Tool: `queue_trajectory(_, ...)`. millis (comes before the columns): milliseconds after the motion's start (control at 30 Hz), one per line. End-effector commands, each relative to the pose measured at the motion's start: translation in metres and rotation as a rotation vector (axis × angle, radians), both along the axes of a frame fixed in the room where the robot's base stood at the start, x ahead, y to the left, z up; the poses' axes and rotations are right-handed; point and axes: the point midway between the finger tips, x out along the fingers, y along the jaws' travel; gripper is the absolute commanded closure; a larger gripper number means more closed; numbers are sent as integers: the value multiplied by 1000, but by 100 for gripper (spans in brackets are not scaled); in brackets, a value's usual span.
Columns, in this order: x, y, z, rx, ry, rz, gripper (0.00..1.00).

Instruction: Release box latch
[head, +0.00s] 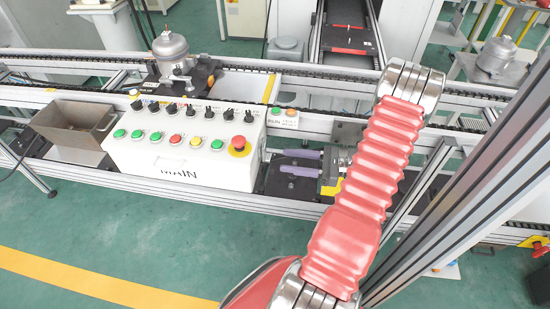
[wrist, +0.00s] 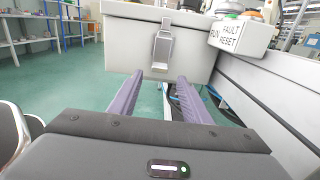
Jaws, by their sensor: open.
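The box is a white control box (head: 125,154) marked MAIN, with coloured buttons and black knobs on its sloped top, in the head view. Its side face (wrist: 125,50) fills the upper middle of the wrist view. A metal latch (wrist: 163,45) hangs on that face, its lower end on a small catch plate near the bottom edge. My gripper (head: 281,162) is right of the box in the head view. In the wrist view my gripper's purple fingers (wrist: 160,76) are apart and empty, pointing at the face just below and either side of the latch. The head view does not show the latch.
A small RUN/FAULT RESET panel (wrist: 240,36) sticks out right of the latch. A conveyor rail (wrist: 270,115) runs along the right. A metal bin (head: 75,127) stands left of the box. A compressor (head: 172,55) sits on the line behind it. Left of my fingers is open floor.

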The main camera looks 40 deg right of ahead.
Motion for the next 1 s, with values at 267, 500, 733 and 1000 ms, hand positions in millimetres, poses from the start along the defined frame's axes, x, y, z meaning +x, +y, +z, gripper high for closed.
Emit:
queue_trajectory(267, 33, 26, 0, -1, -1, 3, 56)
queue_trajectory(500, 45, 35, 0, 0, 0, 1, 56)
queue_trajectory(733, 46, 36, 0, -1, -1, 2, 56)
queue_trajectory(1000, 46, 36, 0, 0, 0, 2, 73)
